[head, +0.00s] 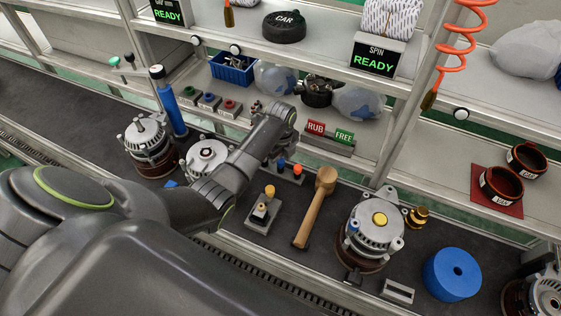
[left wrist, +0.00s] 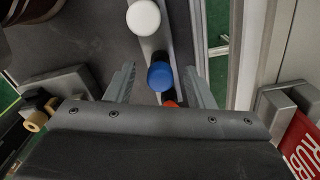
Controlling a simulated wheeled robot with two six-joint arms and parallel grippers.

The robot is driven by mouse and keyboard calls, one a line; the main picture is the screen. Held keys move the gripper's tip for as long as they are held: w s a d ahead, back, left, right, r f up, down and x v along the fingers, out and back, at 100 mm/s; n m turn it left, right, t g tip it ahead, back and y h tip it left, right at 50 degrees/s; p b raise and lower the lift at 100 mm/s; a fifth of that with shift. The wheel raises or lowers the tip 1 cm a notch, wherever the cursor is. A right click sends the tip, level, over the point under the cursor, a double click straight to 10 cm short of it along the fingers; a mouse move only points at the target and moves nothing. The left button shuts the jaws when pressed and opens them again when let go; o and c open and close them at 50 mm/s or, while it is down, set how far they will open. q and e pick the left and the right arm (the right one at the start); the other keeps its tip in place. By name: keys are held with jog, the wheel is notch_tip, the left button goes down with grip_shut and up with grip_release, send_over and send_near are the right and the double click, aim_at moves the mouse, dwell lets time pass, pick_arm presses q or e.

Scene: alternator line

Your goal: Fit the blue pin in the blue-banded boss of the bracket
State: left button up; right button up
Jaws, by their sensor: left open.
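The blue pin (left wrist: 160,76) stands in a narrow rack (left wrist: 153,48), between the two fingers of my left gripper (left wrist: 160,84) in the left wrist view. The fingers are open and apart from it. In the head view the pin's blue top (head: 281,165) shows just below my left gripper (head: 277,143), whose fingers are mostly hidden by my arm. An alternator housing with a bracket (head: 374,232) stands to the right, with a yellow cap on top and a small blue mark (head: 352,227) at its left side; I cannot tell whether this is the blue-banded boss. My right gripper is out of view.
A white pin (left wrist: 143,17) and an orange-red pin (left wrist: 170,103) flank the blue one in the rack. A wooden mallet (head: 316,207) lies between rack and housing. A RUB/FREE sign (head: 329,138) stands behind. A blue roll (head: 452,274) sits at right.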

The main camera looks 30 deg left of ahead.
pick_arm(q)
jog(key=shift+f, duration=0.25)
jog(key=shift+c, duration=0.3)
jog(key=c, duration=1)
